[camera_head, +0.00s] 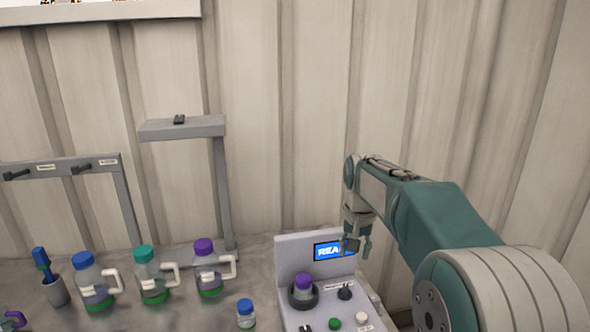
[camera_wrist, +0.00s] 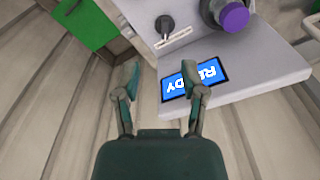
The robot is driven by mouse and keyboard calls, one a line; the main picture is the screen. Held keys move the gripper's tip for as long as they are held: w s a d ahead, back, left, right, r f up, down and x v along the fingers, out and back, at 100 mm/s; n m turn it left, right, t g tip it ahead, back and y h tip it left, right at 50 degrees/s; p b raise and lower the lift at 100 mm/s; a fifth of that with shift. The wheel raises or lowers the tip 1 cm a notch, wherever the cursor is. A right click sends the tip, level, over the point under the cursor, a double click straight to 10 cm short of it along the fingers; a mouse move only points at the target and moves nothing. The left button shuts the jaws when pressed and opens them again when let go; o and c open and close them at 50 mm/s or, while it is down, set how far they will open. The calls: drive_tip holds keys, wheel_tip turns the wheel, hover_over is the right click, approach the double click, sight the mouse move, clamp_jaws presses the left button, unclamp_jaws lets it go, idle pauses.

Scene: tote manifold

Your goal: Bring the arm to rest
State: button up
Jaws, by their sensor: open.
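My arm reaches in from the right in the head view, bent at the elbow with the forearm pointing left. My gripper (camera_head: 357,243) hangs downward in front of the machine's screen (camera_head: 328,251) and hides part of it. In the wrist view my gripper (camera_wrist: 160,82) is open and empty, its two fingers spread apart. The blue screen (camera_wrist: 190,80) shows between and beside the fingers and reads READY. The grey machine (camera_head: 290,258) carries a purple-capped bottle (camera_head: 303,284) in a dark round holder. A dark knob (camera_head: 345,292) sits to the bottle's right.
Jugs with blue (camera_head: 92,283), green (camera_head: 150,275) and purple (camera_head: 208,268) caps stand left on the bench. A small blue-capped bottle (camera_head: 246,314) stands beside the machine. A brush in a cup (camera_head: 56,291) and grey stands (camera_head: 222,190) are further left. A corrugated wall (camera_head: 300,120) rises behind.

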drive_tip(key=s+n+t, duration=0.3)
drive_tip(key=s+t, duration=0.1)
drive_tip(key=s, duration=2.5)
drive_tip(key=shift+s+f+t, duration=0.15)
drive_tip(key=shift+t, duration=0.25)
